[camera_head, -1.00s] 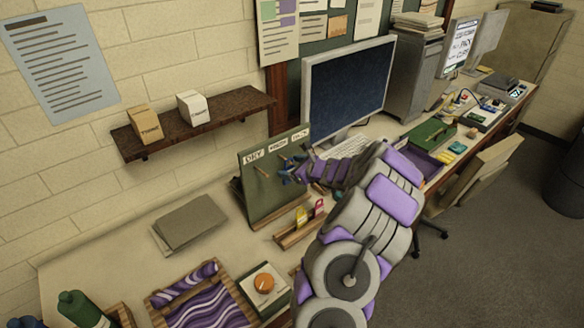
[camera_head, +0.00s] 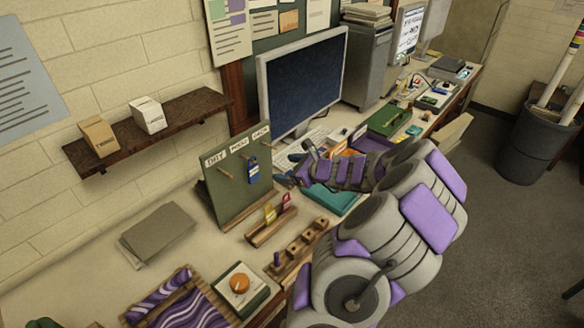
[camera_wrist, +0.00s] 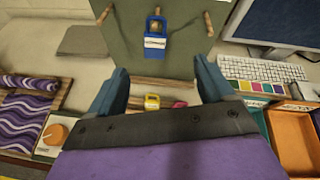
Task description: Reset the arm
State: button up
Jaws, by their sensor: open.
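My gripper (camera_head: 287,172) is at the end of my bent arm, in front of and to the right of the green peg board (camera_head: 222,190). In the wrist view its two blue fingers stand wide apart, with nothing between them (camera_wrist: 163,80). A blue tag (camera_head: 252,170) with a pale label hangs on a peg of the board, apart from the fingers. It also shows in the wrist view (camera_wrist: 155,42), beyond the fingertips. Other pegs on the board look empty.
Below the board stands a wooden rack (camera_head: 270,224) with yellow and pink tags. A monitor (camera_head: 303,82) and keyboard (camera_wrist: 258,70) are close by on the right. A marbling tray (camera_head: 205,290) and an orange knob (camera_head: 239,283) are at the front left. A shelf (camera_head: 150,130) holds two small boxes.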

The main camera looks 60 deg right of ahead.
jog(key=shift+v, duration=0.85)
jog(key=shift+f, duration=0.1)
